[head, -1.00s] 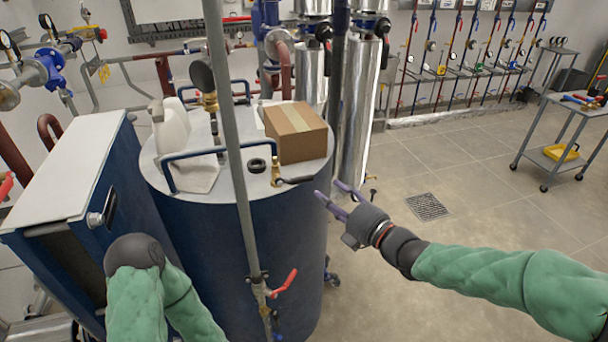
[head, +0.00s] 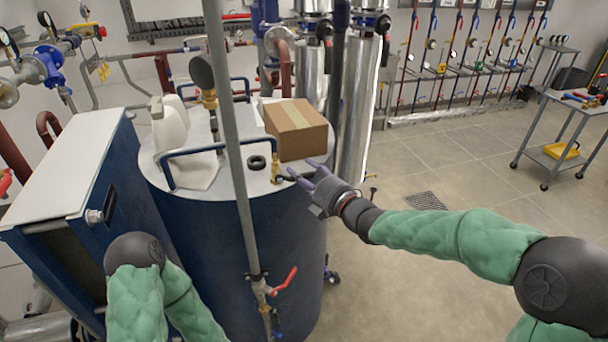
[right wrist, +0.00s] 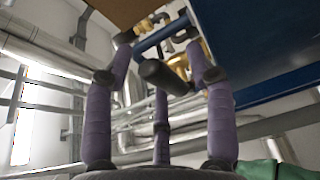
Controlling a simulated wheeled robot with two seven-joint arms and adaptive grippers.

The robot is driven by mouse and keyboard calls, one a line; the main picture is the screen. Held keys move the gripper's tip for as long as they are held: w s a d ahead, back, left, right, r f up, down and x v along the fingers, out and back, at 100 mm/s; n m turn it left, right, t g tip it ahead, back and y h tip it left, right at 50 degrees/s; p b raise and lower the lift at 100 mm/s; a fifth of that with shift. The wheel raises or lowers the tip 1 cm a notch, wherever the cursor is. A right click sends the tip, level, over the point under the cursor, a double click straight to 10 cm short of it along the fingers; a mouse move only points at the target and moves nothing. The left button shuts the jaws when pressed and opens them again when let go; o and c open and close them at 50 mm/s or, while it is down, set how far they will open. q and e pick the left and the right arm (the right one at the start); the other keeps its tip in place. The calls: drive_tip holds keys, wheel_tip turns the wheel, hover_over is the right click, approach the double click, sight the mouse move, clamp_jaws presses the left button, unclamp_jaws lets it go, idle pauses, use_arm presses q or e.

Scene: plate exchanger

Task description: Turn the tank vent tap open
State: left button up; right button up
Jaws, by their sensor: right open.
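The tank vent tap (head: 276,170) is a small brass valve at the front right of the dark blue tank's (head: 270,230) pale top. Its black lever points right, past the tank rim. My right gripper (head: 301,168) is at the lever's outer end with its fingers spread. In the right wrist view, the black lever (right wrist: 163,76) reaches in between the open fingers (right wrist: 158,40), with brass parts behind it. I cannot tell whether any finger touches it. My left arm shows at the lower left, but its gripper is out of view.
A cardboard box (head: 296,130) stands on the tank just behind the tap. A black ring (head: 257,163), a white jug (head: 171,124) and a blue rail are also on top. A grey vertical pipe (head: 236,150) with a red-handled valve runs before the tank.

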clamp_jaws()
